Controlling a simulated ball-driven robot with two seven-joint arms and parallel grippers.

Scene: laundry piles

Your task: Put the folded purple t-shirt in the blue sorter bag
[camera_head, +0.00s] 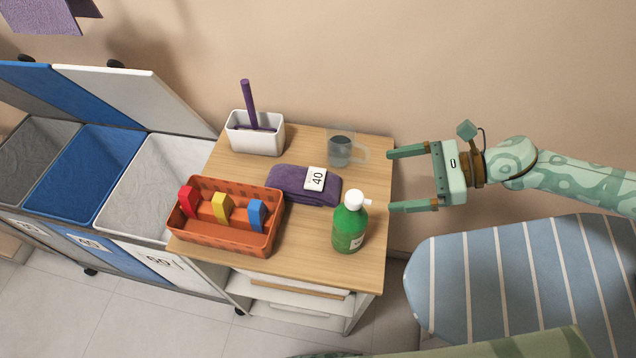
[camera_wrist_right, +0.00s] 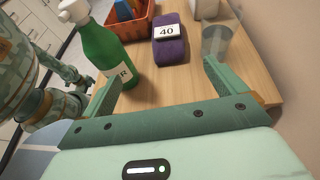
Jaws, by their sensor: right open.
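The folded purple t-shirt (camera_head: 288,182) lies on the wooden table top, with a white tag reading 40 on it. It also shows in the right wrist view (camera_wrist_right: 170,52), ahead of my fingers. The blue sorter bag (camera_head: 92,170) is the middle of three at the left, open at the top under a raised blue lid. Its front label seems to read 40. My right gripper (camera_head: 390,180) is open and empty at the table's right edge, with its fingers pointing left toward the t-shirt, apart from it. My left gripper does not show.
An orange basket (camera_head: 225,243) with coloured blocks stands between t-shirt and bags. A green bottle (camera_head: 350,228) and a clear mug (camera_head: 340,150) flank the path to the t-shirt. A white pot (camera_head: 255,135) stands behind. A striped ironing board (camera_head: 520,280) is at lower right.

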